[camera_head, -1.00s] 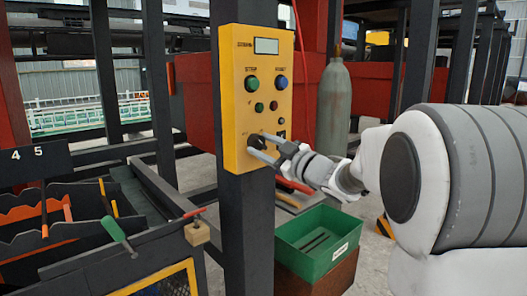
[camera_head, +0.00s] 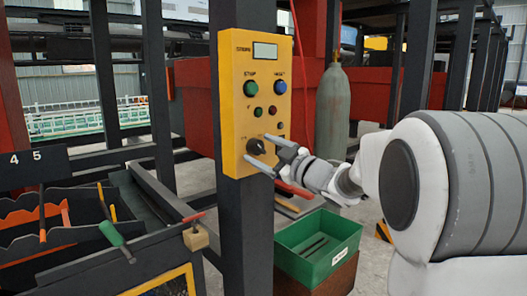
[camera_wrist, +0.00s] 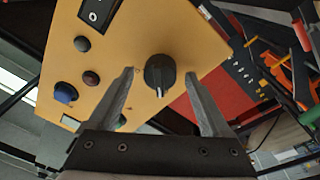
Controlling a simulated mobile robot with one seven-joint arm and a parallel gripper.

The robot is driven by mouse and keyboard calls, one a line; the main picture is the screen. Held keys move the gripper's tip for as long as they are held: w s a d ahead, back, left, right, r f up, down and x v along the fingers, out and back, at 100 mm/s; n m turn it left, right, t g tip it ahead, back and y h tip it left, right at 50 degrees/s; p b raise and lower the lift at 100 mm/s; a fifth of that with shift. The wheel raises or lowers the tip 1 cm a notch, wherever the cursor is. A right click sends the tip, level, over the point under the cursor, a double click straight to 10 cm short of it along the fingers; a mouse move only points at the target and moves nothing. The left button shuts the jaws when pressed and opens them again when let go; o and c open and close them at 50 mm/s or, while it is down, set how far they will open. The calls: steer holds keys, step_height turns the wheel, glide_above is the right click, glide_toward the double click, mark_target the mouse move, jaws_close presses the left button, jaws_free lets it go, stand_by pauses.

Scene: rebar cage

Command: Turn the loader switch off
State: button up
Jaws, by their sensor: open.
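The yellow control panel (camera_head: 238,105) is on a dark post. It carries a black rotary knob (camera_head: 255,147) low on its face, and a small black rocker switch (camera_head: 281,126) beside it. Which one is the loader switch cannot be read from the labels. In the wrist view the knob (camera_wrist: 159,72) has a white mark toward the bottom of the picture, and the rocker (camera_wrist: 97,13) is at the upper left. My gripper (camera_head: 258,149) is open, with its fingers on either side of the knob's outline. In the wrist view its fingertips (camera_wrist: 160,73) flank the knob without visible contact.
The panel also has a green button (camera_head: 250,89), a blue button (camera_head: 280,88) and small lamps. A green bin (camera_head: 318,245) stands below right, and a grey gas cylinder (camera_head: 333,110) behind. A tool rack (camera_head: 60,235) is at the lower left.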

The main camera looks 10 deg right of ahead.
steer(key=shift+s, duration=0.1)
steer(key=p+v, duration=0.2)
steer(key=v, duration=1.5)
steer(key=shift+s+d+f, duration=0.1)
